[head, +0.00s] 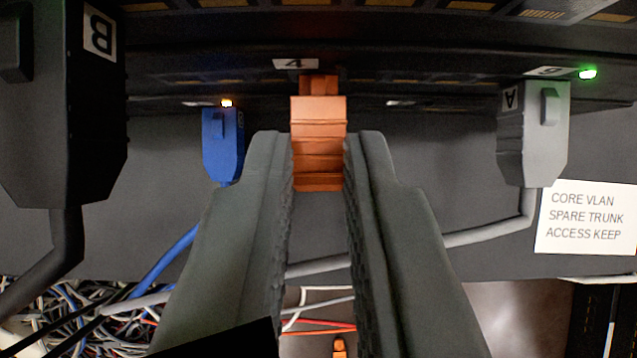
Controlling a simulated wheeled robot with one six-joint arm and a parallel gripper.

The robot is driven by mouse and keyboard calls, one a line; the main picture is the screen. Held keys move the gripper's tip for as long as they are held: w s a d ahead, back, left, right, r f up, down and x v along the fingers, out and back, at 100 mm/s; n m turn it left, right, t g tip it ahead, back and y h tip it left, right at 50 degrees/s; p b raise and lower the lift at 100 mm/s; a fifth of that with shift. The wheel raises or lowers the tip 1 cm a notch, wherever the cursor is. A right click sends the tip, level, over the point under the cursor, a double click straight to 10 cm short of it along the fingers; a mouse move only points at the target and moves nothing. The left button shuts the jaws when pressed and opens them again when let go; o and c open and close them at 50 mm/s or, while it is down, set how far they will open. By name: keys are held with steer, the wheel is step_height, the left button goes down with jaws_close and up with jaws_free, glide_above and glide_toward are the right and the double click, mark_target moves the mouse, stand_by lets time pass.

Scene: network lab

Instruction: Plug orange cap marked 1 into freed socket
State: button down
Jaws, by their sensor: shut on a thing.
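An orange cap (318,145) is between the two fingers of my gripper (318,165), near their tips. Its narrow front end points at the dark device panel (400,60), just under a small label (296,63) that looks like an upside-down 4. The front end overlaps the panel's port row in the view; I cannot tell how deep it sits in a socket. The socket opening is hidden behind the cap. No number 1 shows on the cap's visible side. The cap looks straight, in line with the fingers.
A blue plug (222,140) is left of the cap, a grey plug marked A (533,130) right, and a large black plug marked B (62,120) far left, all with cables. A white card (588,218) hangs right. Tangled cables (75,315) and another orange item (340,346) lie below.

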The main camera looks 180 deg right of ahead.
steer(key=shift+w, duration=0.3)
stand_by(0.4)
steer(key=c, duration=1.4)
jaws_free()
steer(key=shift+o, duration=0.2)
steer(key=v, duration=1.7)
steer(key=shift+r, duration=0.2)
steer(key=shift+s, duration=0.1)
